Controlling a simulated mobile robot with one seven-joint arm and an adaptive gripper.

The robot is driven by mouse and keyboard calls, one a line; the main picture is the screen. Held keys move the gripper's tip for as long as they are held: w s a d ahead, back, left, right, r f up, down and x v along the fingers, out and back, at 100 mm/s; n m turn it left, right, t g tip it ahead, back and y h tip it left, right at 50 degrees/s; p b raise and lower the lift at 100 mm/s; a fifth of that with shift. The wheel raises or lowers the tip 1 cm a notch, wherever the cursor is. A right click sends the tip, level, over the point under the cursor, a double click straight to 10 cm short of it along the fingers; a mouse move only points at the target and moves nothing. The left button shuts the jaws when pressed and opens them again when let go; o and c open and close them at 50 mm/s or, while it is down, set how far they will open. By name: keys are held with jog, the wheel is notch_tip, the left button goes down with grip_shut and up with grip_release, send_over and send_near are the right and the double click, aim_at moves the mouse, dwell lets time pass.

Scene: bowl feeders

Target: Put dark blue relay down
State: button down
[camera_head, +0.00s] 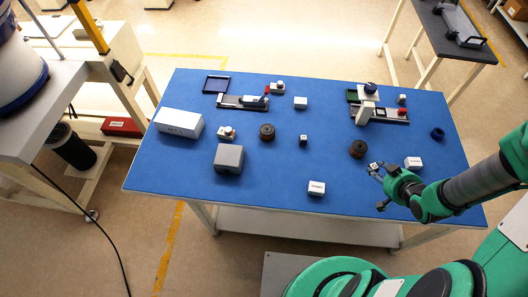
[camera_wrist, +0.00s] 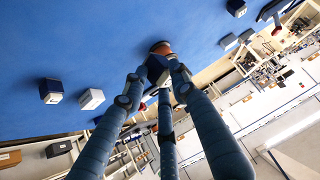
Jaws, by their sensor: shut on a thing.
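My gripper (camera_head: 376,170) is at the right part of the blue table, low over its surface, with its fingers closed around a small dark blue relay (camera_wrist: 157,72). In the wrist view the relay sits between the fingertips (camera_wrist: 160,78), partly covered by them. In the head view only a small light-topped part of the held relay (camera_head: 374,166) shows. I cannot tell whether its underside touches the table. A brown spool (camera_head: 358,149) stands just beyond the gripper; it also shows behind the relay in the wrist view (camera_wrist: 161,46).
The blue table (camera_head: 265,210) carries a white box (camera_head: 413,163) right of my gripper, another white box (camera_head: 317,188) to the left, and a small dark block (camera_head: 304,140). A dark blue ring (camera_head: 437,134) lies at the right. Fixtures stand at the back.

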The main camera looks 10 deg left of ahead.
jog(key=w+a+n+g+y+p, duration=0.15)
jog(key=a+n+y, duration=0.25)
jog(key=a, duration=2)
jog(key=s+a+n+g, duration=0.1)
jog(key=s+a, duration=0.2)
jog(key=a, duration=0.4)
jog(key=s+a+r+n+g+y, duration=0.1)
jog(key=s+a+n, duration=0.1)
jog(key=a, duration=0.5)
jog(key=s+a+n+g+y+p, duration=0.1)
jog(key=s+a, duration=0.3)
jog(key=a, duration=0.3)
jog(key=shift+s+a+r, duration=0.2)
jog(key=shift+s+a, duration=0.2)
jog(key=shift+r+g+p, duration=0.1)
jog(key=shift+g+p, duration=0.15)
jog(key=shift+p, duration=0.3)
jog(key=shift+p, duration=0.9)
jog(key=w+a, duration=0.3)
jog(key=w, duration=0.1)
jog(key=w+a+f, duration=0.1)
jog(key=w+a, duration=0.2)
jog(key=w, duration=0.1)
jog(key=w+a, duration=0.4)
jog(key=shift+w+a+f, duration=0.1)
jog(key=shift+w+f, duration=0.1)
jog(key=shift+f, duration=0.2)
